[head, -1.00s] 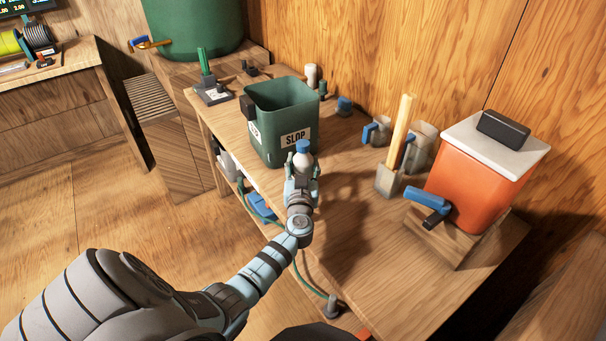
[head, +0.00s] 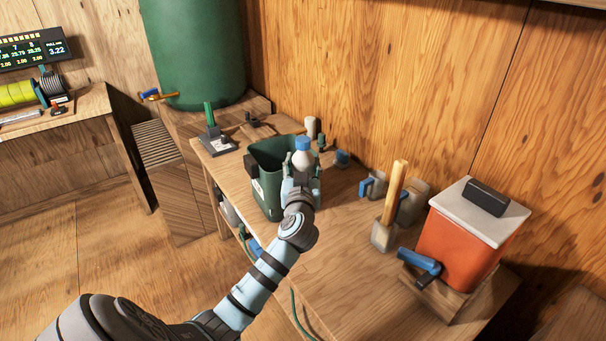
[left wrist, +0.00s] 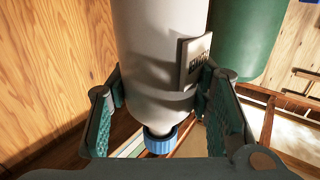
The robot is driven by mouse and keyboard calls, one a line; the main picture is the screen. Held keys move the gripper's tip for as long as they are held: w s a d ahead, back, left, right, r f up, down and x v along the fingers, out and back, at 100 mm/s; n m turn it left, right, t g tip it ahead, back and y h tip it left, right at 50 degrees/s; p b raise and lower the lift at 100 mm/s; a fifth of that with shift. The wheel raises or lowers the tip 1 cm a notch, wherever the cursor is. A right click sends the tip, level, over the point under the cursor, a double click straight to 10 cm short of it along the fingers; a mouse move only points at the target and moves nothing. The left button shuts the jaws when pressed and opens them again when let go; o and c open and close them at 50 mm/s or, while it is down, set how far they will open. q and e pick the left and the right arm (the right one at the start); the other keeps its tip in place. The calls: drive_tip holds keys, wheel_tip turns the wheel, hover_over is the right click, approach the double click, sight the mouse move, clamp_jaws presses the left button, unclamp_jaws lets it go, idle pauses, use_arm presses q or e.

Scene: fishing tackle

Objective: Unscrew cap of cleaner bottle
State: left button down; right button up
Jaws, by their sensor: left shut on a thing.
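The cleaner bottle (head: 303,159) is white with a blue cap (head: 303,143). The cap is on its neck and points up in the head view. My left gripper (head: 302,173) is shut on the bottle's body and holds it in front of the green slop bucket (head: 266,187). In the left wrist view the bottle (left wrist: 160,60) sits between the two finger pads (left wrist: 165,105), with its blue cap (left wrist: 161,141) low in the picture and a label on its side. My right gripper is not in view.
An orange container (head: 458,247) with a white lid stands at the right of the bench (head: 335,265). A cup with a wooden stick (head: 394,192) and grey blue-handled cups stand beside it. A green tank (head: 192,55) stands behind. The bench's front middle is clear.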

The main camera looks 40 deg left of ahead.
use_arm(q)
drive_tip(key=c, duration=1.4)
unclamp_jaws()
clamp_jaws()
